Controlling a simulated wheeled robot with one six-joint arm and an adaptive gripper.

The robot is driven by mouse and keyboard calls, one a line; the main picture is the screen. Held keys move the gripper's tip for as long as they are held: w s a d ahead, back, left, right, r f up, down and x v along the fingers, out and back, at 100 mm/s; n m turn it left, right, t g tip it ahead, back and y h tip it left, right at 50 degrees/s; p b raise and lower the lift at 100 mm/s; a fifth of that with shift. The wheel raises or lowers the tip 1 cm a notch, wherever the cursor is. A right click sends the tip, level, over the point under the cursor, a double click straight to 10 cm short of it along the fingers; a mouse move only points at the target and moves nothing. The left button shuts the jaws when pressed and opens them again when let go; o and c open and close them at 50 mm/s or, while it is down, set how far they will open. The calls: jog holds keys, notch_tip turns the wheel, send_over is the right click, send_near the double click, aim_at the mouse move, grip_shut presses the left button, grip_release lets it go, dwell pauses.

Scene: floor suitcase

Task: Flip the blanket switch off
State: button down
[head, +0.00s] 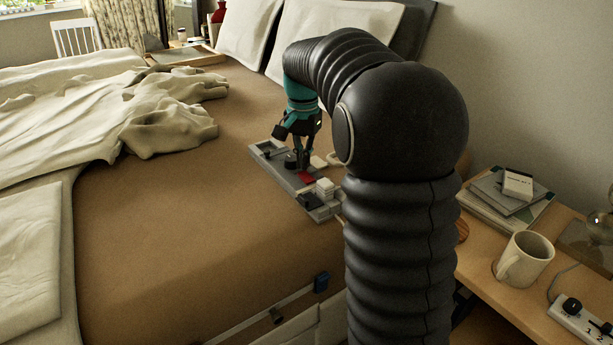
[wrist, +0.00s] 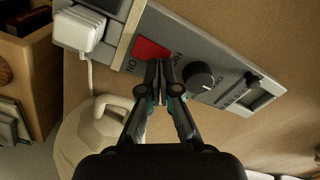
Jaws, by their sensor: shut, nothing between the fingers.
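A long grey control panel (head: 265,151) lies on the brown mattress near the bed's right edge. A red switch (wrist: 152,48) sits on the panel, with an "ON" mark beside it; it also shows in the head view (head: 306,178). I cannot tell which way the switch is tipped. My gripper (wrist: 166,66) points down at the panel, fingers together and empty. Its tips appear at the near edge of the red switch, between it and a black round knob (wrist: 200,77); I cannot tell whether they touch. In the head view my gripper (head: 301,162) stands over the panel.
A slider (wrist: 237,91) and a white plug (wrist: 84,33) with a cord are also on the panel. A nightstand at right holds a mug (head: 524,258), books (head: 487,205) and a power strip (head: 582,324). A rumpled blanket (head: 150,110) lies at left; bare mattress is clear between.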

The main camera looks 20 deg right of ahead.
aim_at(303, 175)
jog(key=shift+f+b, duration=0.5)
jog(key=shift+f, duration=0.5)
dwell(0.5)
jog(key=shift+r+p, duration=3.1)
jog(key=shift+r, duration=0.45)
jog(key=shift+s+a+r, duration=0.15)
jog(key=shift+s+r, duration=0.05)
jog(key=shift+s, duration=0.1)
jog(key=s+a+r+n+t, duration=0.1)
jog(key=s+a+r+n, duration=0.1)
jog(key=s, duration=0.4)
jog(key=s+a+r+n+t, duration=0.1)
jog(key=s+a+n+t, duration=0.1)
jog(key=s, duration=0.5)
jog(key=s+a+f+n+t, duration=0.1)
jog(key=s+f+n, duration=0.1)
jog(key=s, duration=0.5)
jog(key=s+a+f+n+t, duration=0.1)
jog(key=s+a+f+n, duration=0.1)
jog(key=s, duration=0.6)
jog(key=shift+a+f+n+t, duration=0.2)
jog(key=shift+f+n+t, duration=0.1)
jog(key=shift+f+n, duration=0.35)
